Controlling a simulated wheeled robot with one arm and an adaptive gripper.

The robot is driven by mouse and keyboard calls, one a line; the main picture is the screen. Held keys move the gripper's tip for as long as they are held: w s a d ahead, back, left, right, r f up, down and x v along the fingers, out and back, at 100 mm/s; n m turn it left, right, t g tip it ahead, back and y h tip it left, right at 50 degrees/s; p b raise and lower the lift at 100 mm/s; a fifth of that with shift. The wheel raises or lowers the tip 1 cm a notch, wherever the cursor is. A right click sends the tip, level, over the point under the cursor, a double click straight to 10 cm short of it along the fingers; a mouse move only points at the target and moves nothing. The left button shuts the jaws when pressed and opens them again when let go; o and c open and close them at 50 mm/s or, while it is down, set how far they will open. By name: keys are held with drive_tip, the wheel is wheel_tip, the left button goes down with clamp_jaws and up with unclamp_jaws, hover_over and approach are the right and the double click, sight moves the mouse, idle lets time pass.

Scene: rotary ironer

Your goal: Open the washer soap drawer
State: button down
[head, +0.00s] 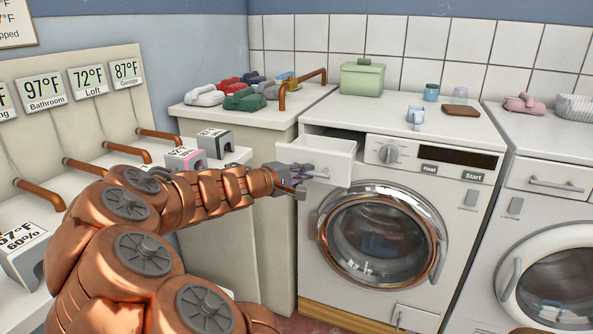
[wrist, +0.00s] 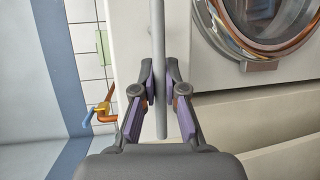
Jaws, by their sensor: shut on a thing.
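The white soap drawer (head: 325,158) sits at the upper left of the middle machine's front. It stands pulled out from its slot, with a dark gap behind it under the top. My gripper (head: 308,172) is at the drawer's front, and the arm reaches in from the left. In the wrist view my gripper (wrist: 161,85) is shut on the grey bar handle (wrist: 160,30), one finger on each side. The handle is mostly hidden by the gripper in the head view.
The machine's round glass door (head: 382,240) is below the drawer, closed. Small items stand on the machine top.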

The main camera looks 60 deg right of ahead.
drive_tip(key=shift+a, duration=0.15)
drive_tip(key=c, duration=1.2)
unclamp_jaws()
drive_tip(key=v, duration=1.2)
drive_tip(key=shift+s+r, duration=0.1)
